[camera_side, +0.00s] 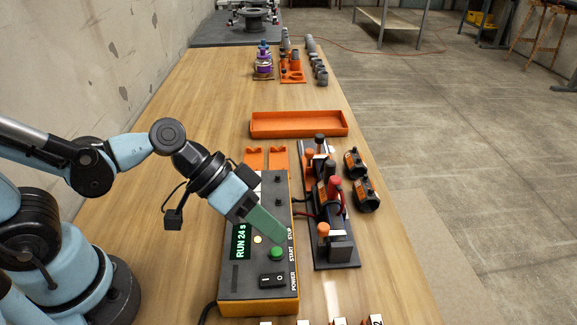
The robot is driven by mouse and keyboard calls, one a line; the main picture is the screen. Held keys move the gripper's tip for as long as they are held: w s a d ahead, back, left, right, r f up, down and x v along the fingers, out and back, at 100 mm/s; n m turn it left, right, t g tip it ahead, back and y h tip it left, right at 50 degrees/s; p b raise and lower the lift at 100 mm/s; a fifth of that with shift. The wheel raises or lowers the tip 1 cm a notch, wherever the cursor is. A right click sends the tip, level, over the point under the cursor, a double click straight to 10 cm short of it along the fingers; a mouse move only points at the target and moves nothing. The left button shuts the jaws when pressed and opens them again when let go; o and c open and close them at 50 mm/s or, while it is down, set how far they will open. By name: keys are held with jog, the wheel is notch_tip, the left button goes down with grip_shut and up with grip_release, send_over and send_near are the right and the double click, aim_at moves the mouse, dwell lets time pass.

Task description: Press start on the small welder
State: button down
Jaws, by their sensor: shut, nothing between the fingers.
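The small welder's dark control box (236,283) with orange sides stands on the bench in front of my arm. Its display (240,241) reads "RUN 24 s" in green. A pale yellow lamp (258,239) shows beside the display. The green button (276,254) is by the START label, with a black power switch (272,280) nearer the camera. My gripper (284,238) is shut and empty, its green fingers slanting down over the box. The tips are just beyond the green button, near the STOP label; I cannot tell whether they touch. They hide the panel by that label.
A clamp fixture (337,250) with orange and red knobs stands right of the box, joined by cables. Two black-and-orange cylinders (366,195) lie farther right. An empty orange tray (299,124) is behind. The wooden bench (185,110) is clear at back left.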

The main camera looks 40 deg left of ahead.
aim_at(271, 251)
notch_tip(271, 251, up, 4)
jog(key=shift+f, duration=0.1)
dwell(0.4)
dwell(0.4)
jog(key=a+y, duration=0.1)
jog(key=a, duration=0.2)
jog(key=w+a+n+t+y, duration=0.1)
jog(key=a+y, duration=0.1)
jog(key=a, duration=0.1)
jog(key=w+a+n+t+y, duration=0.1)
jog(key=a, duration=0.2)
jog(key=shift+w+f, duration=0.15)
jog(key=shift+f, duration=0.15)
jog(key=a+r+n+t+y, duration=0.1)
jog(key=a+y, duration=0.3)
jog(key=a, duration=0.4)
jog(key=shift+w+n, duration=0.3)
